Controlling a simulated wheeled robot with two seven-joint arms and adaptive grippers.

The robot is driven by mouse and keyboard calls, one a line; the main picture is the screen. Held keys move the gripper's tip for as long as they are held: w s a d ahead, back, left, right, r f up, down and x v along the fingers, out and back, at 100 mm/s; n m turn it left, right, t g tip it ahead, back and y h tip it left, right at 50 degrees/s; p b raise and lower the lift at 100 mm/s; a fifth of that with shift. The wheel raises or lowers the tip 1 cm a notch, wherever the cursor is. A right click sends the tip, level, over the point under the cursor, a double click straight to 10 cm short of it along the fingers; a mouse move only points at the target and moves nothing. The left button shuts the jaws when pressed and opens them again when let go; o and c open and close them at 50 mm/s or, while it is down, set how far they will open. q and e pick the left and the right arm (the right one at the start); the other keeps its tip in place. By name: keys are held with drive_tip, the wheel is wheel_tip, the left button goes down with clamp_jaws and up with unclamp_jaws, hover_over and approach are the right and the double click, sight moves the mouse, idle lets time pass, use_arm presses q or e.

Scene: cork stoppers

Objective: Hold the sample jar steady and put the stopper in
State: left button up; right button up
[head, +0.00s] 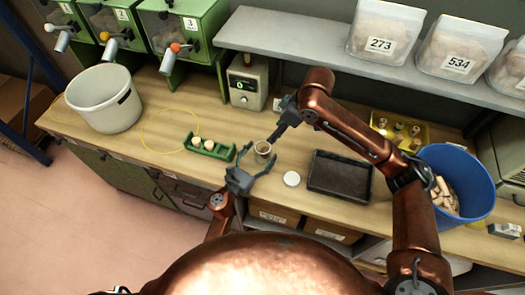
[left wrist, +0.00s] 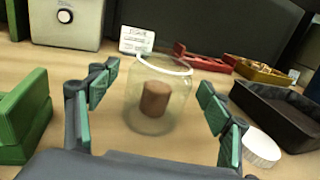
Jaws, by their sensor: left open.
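The clear glass sample jar (head: 263,148) stands upright on the wooden bench. In the left wrist view the jar (left wrist: 158,112) shows a brown cork-like piece (left wrist: 156,99) low inside its outline. My left gripper (head: 257,161) is open, its fingers spread to either side of the jar's near side, with gaps between pads and glass. My right gripper (head: 281,127) is just behind and right of the jar, pointing down towards it; its fingertips are too small to read. Pale stoppers (head: 209,145) sit in the green rack (head: 222,153) left of the jar.
A white lid (head: 291,179) and a black tray (head: 340,190) lie right of the jar. A yellow bin (head: 400,130) and a blue bucket of corks (head: 462,180) stand farther right. A grey device (head: 248,82) stands behind.

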use_arm(q)
drive_tip(key=v, duration=1.1)
